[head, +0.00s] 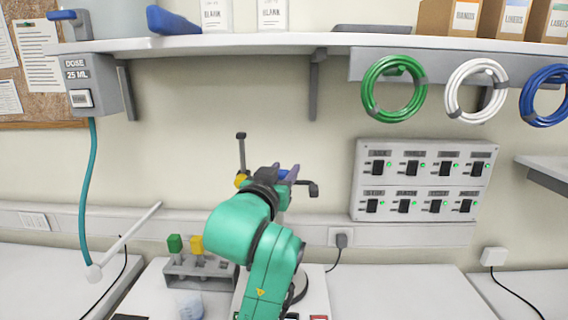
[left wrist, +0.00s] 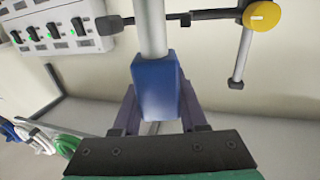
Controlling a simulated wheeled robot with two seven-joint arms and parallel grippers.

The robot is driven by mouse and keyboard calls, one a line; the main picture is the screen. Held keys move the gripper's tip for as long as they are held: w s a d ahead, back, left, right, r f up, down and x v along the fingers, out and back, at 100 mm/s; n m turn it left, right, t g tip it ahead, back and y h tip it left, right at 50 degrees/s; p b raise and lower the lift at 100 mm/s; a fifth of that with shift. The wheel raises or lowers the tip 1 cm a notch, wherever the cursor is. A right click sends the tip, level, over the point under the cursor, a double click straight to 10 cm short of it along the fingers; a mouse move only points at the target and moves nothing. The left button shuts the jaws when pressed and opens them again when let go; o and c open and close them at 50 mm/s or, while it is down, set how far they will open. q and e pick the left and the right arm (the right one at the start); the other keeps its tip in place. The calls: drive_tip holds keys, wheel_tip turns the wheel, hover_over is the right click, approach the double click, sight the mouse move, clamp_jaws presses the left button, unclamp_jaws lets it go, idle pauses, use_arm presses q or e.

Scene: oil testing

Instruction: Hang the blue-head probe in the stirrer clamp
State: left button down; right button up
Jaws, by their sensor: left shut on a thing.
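The blue-head probe (left wrist: 158,88) is between the fingers of my left gripper (left wrist: 155,115), which is shut on its blue head. Its pale shaft runs away from the gripper in the left wrist view. A bit of the blue head (head: 283,173) shows in the head view, beyond my green arm, at my left gripper (head: 289,176). The stirrer clamp, with its yellow knob (left wrist: 264,16) and dark bar (left wrist: 215,14), lies beside the shaft. The bar's line crosses behind or around the shaft; I cannot tell which. The yellow knob (head: 241,181) also shows in the head view. My right gripper is out of view.
A grey rack (head: 190,271) holds a green-head probe (head: 175,243) and a yellow-head probe (head: 197,244). A small beaker (head: 190,306) stands in front. My arm covers much of the stirrer base (head: 316,292).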

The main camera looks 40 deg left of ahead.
use_arm(q)
drive_tip(key=w+a, duration=0.1)
drive_tip(key=w, duration=0.1)
drive_tip(key=w+a, duration=0.2)
drive_tip(key=w+a+f+b, duration=0.1)
drive_tip(key=w+a, duration=0.1)
drive_tip(key=shift+w, duration=0.2)
idle(0.4)
drive_tip(key=shift+c, duration=1.8)
unclamp_jaws()
drive_tip(key=shift+d, duration=0.1)
